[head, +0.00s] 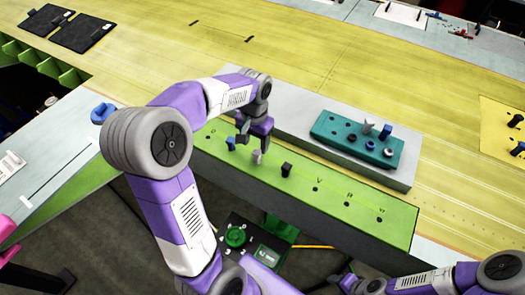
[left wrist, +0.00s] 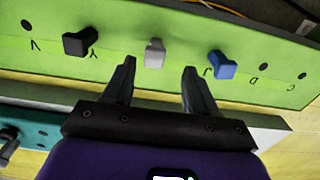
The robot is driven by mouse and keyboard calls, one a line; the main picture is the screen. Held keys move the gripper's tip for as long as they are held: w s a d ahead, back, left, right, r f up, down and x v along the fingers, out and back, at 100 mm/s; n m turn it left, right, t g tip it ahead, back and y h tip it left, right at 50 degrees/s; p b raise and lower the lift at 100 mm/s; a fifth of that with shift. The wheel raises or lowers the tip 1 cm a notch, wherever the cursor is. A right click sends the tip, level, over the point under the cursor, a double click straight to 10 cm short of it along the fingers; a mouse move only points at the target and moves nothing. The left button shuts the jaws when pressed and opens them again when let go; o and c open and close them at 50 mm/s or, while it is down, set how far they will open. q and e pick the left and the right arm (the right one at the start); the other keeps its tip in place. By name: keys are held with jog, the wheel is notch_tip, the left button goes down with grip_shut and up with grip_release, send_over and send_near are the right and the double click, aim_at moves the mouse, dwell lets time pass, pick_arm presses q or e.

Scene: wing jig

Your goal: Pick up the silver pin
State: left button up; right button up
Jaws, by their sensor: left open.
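The silver pin (head: 257,157) stands upright in the green strip (head: 205,148), between a blue pin (head: 231,143) and a black pin (head: 286,170). My left gripper (head: 250,140) is open and empty, just behind and above the silver pin. In the left wrist view the silver pin (left wrist: 154,53) lies just beyond the gap between the open fingertips (left wrist: 160,65). The blue pin (left wrist: 222,65) is close to one finger there, and the black pin (left wrist: 80,42) is farther off to the left. My right gripper (head: 346,281) is at the bottom edge, away from the strip; its jaws are unclear.
A teal block (head: 330,122) with several pins and sockets sits on a grey ledge (head: 292,127) behind the strip. Lettered empty holes (head: 348,204) run along the strip's right part. The large yellow panel (head: 300,50) behind is mostly clear.

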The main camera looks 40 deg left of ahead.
aim_at(257, 152)
pick_arm(q)
jog(key=f, duration=0.6)
jog(key=shift+s+d, duration=0.1)
jog(key=shift+d, duration=0.25)
jog(key=c, duration=1.1)
